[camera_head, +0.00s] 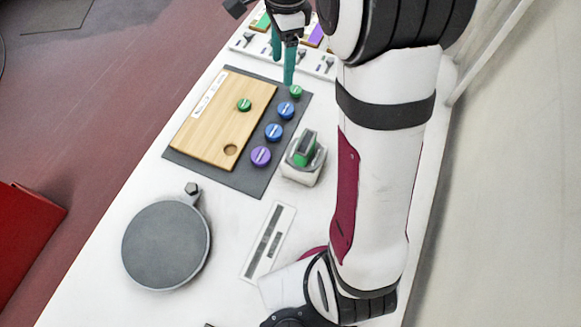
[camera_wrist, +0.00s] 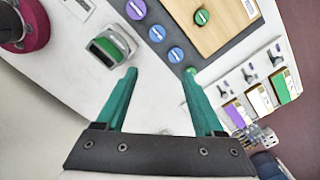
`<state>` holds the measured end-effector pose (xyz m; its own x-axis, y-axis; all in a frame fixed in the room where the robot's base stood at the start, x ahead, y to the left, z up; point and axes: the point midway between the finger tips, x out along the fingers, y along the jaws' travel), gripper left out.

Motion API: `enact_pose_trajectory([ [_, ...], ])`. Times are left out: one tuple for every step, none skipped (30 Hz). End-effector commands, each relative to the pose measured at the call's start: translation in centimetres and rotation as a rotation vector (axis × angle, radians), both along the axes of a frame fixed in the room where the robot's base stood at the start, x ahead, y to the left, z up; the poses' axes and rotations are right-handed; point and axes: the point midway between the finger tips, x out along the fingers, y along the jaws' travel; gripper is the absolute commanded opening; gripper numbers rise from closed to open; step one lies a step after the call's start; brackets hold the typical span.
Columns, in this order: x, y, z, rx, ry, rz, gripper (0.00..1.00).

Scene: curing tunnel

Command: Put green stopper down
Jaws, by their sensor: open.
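One green stopper (camera_head: 295,91) stands on the dark mat (camera_head: 245,180) at the end of a row of stoppers, close to a fingertip of my gripper (camera_head: 282,68). In the wrist view this stopper (camera_wrist: 191,70) is partly hidden by the right fingertip; I cannot tell whether they touch. A second green stopper (camera_head: 244,105) sits on the wooden board (camera_head: 205,132), and it also shows in the wrist view (camera_wrist: 201,17). My gripper (camera_wrist: 160,72) is open, with nothing between its teal fingers.
Two blue stoppers (camera_head: 274,131) and a purple stopper (camera_head: 261,156) line the mat. A white device with a green part (camera_head: 304,157) stands beside them. A round grey plate (camera_head: 166,244) is nearer. Small levers and coloured labels (camera_wrist: 255,95) lie beyond the mat.

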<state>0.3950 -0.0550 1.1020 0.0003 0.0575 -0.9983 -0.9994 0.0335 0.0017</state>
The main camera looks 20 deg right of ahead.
Motion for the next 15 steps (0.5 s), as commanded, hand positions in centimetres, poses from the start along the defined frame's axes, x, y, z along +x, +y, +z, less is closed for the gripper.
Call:
enact_pose_trajectory([
  [-4.2,2.1,2.0,0.014,-0.017,0.17,0.7],
  [-6.9,3.3,2.6,0.025,-0.025,0.286,0.7],
  [-10.5,4.7,3.1,0.038,-0.037,0.436,0.7],
  [-13.1,5.6,3.1,0.047,-0.046,0.543,0.7],
  [-15.6,6.4,2.9,0.058,-0.055,0.645,0.7],
  [-18.6,7.2,2.5,0.068,-0.068,0.767,0.7],
  [-20.5,7.7,2.0,0.076,-0.074,0.847,0.7],
  [-22.2,8.1,1.5,0.083,-0.083,0.916,0.7],
  [-23.9,8.5,0.9,0.09,-0.09,0.99,0.7],
  [-24.9,8.7,0.5,0.094,-0.095,1.034,0.7],
  [-25.7,8.8,0.1,0.097,-0.098,1.067,0.7],
  [-26.3,8.9,-0.2,0.1,-0.101,1.097,0.7],
  [-26.6,9.0,-0.3,0.1,-0.103,1.112,0.7],
  [-26.7,9.0,-0.4,0.102,-0.103,1.118,0.7],
  [-26.8,9.0,-0.4,0.104,-0.102,1.121,0.7],
])
